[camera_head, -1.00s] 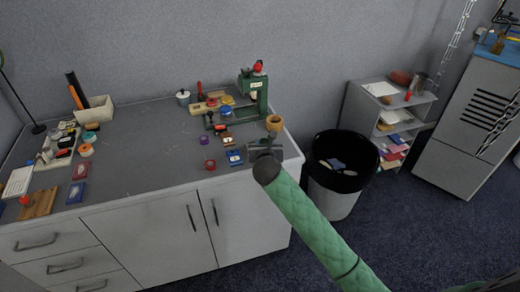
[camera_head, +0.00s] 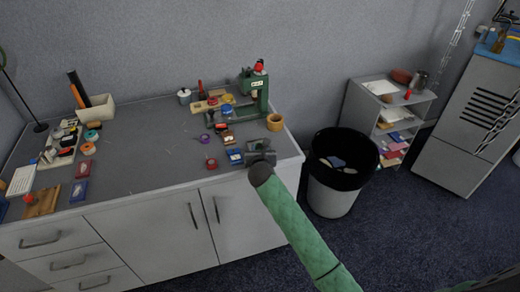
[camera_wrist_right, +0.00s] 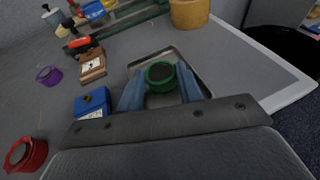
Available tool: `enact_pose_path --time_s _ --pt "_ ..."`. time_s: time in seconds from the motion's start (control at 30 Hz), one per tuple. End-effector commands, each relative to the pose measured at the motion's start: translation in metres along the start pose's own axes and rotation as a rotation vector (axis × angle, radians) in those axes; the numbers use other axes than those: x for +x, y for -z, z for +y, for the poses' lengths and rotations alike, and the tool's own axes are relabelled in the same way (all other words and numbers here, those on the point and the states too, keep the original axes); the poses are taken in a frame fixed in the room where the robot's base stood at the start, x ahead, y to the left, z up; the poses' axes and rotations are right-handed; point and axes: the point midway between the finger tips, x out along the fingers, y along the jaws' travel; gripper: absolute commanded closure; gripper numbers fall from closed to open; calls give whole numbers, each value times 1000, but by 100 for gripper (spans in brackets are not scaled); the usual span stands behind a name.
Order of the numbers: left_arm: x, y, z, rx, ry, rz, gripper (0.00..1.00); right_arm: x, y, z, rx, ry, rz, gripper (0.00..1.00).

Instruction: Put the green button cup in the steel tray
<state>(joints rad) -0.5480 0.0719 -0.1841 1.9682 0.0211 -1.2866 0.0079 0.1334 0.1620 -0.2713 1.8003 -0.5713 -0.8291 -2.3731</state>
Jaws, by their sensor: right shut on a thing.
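The green button cup (camera_wrist_right: 160,76) is a small round ring-like cup with a dark inside, between the blue fingers of my right gripper (camera_wrist_right: 160,84) in the right wrist view. The gripper is shut on it. The steel tray (camera_wrist_right: 178,52) is a shallow grey rectangle with a raised rim, and the cup shows within its outline. I cannot tell whether the cup touches the tray floor. In the head view my right gripper (camera_head: 261,158) is at the table's front right corner and hides the cup. My left gripper is not in view.
A blue box (camera_wrist_right: 92,103), a brown stamp block (camera_wrist_right: 92,66), a purple ring (camera_wrist_right: 49,75) and a red cup (camera_wrist_right: 26,154) lie left of the tray. A mustard cup (camera_head: 275,123) and green press (camera_head: 262,88) stand behind. A black-lined bin (camera_head: 335,195) stands right of the table.

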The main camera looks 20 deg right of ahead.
Motion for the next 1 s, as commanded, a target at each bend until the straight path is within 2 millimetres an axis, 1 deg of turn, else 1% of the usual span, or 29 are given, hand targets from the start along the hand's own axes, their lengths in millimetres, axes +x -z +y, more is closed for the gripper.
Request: enact_pose_path --time_s 0.17,0.2,0.23,0.57,0.63,0.77,0.83,1.0 --pt "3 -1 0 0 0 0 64 1 2 0 0 0 0 87" --pt "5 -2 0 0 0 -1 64 1 2 0 0 0 0 59" --pt "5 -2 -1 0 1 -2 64 1 2 0 0 0 0 56" --pt "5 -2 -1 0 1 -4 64 0 1 0 1 0 0 56" --pt "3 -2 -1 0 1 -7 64 -4 0 0 0 -1 -1 56" --pt "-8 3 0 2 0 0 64 -22 2 -1 -1 0 -1 56" --pt "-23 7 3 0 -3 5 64 -35 2 0 -1 -1 -1 56" --pt "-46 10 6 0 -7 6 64 -69 1 0 0 -1 -1 56"
